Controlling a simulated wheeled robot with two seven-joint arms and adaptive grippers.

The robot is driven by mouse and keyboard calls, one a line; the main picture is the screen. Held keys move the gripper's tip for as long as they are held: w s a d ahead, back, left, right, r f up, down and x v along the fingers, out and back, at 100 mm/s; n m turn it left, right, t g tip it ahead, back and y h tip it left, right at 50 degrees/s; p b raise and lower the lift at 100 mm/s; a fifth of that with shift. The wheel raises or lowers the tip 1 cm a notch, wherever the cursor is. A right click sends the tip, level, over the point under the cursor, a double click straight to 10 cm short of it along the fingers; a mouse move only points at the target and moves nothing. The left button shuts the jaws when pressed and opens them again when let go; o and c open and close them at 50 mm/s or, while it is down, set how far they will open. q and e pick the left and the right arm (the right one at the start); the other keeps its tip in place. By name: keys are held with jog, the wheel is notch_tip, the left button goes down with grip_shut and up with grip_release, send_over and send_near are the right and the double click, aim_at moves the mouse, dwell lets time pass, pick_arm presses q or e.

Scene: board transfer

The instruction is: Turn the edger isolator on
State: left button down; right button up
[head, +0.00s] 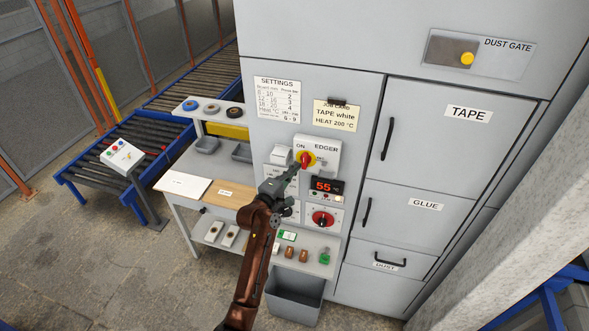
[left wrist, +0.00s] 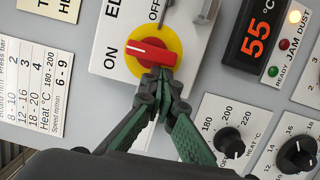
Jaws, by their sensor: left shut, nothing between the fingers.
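The edger isolator is a red handle (left wrist: 150,51) on a yellow disc (left wrist: 172,38), mounted on a white plate marked EDGER, ON and OFF. It also shows in the head view (head: 306,158). In the left wrist view the handle's white line points left, towards the ON mark; OFF is above the disc. My left gripper (head: 296,168) is shut and empty. In the left wrist view its fingertips (left wrist: 162,76) are at the disc's lower edge, close beside the handle; I cannot tell whether they touch it. My right gripper is not in view.
A red 55 °C display (head: 326,186) and a red-centred dial (head: 323,218) are beside and below the isolator. A shelf bench (head: 185,187) stands left; a grey bin (head: 295,292) is below. Cabinet doors with handles (head: 387,139) are right.

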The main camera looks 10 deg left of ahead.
pick_arm(q)
jog(key=shift+d, duration=0.1)
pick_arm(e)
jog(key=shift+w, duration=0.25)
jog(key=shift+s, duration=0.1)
pick_arm(q)
jog(key=v, duration=1.2)
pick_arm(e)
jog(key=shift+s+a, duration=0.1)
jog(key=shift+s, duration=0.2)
